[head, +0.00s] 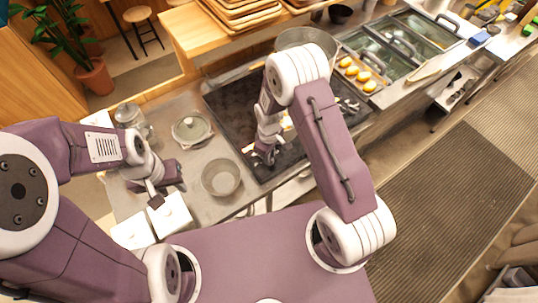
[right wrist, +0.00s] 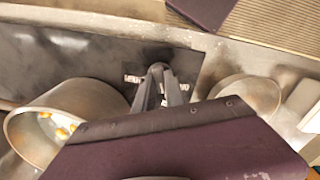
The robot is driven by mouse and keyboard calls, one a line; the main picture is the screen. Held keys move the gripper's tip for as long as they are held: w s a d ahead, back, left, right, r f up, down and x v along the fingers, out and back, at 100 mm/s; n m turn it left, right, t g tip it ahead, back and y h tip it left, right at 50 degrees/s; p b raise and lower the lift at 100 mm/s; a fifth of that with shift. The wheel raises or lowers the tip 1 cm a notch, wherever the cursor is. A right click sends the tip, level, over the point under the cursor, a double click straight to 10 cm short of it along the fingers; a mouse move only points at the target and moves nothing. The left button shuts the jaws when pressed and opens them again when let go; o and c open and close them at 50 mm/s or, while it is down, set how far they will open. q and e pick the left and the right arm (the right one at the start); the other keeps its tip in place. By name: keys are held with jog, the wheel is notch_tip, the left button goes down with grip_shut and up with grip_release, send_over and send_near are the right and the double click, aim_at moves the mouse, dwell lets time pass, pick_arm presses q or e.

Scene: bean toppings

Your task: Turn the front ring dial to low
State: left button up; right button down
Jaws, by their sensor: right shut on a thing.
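The black stove top (head: 235,105) lies behind and beside my right arm in the head view. In the right wrist view, its dark panel (right wrist: 70,65) carries white lettering on both sides of my right gripper (right wrist: 157,72). The right fingers are shut on the front ring dial, which they hide almost wholly; its setting cannot be read. In the head view, my right gripper (head: 265,157) is at the stove's front edge. My left gripper (head: 156,200) hangs over the left counter, above small white containers, away from the stove; its jaw opening is unclear.
A metal pot (right wrist: 60,103) with yellow pieces stands beside the right gripper. An empty metal bowl (head: 221,178) sits left of the stove, near a lidded pot (head: 191,128) and a glass jar (head: 130,115). White containers (head: 170,215) stand at the counter's front left.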

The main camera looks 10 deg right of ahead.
jog(key=shift+w, duration=0.1)
jog(key=c, duration=1.4)
grip_release()
jog(key=shift+r, duration=0.1)
notch_tip(320, 180, up, 8)
jog(key=shift+r+b, duration=0.1)
jog(key=shift+b, duration=0.95)
jog(key=shift+r, duration=0.4)
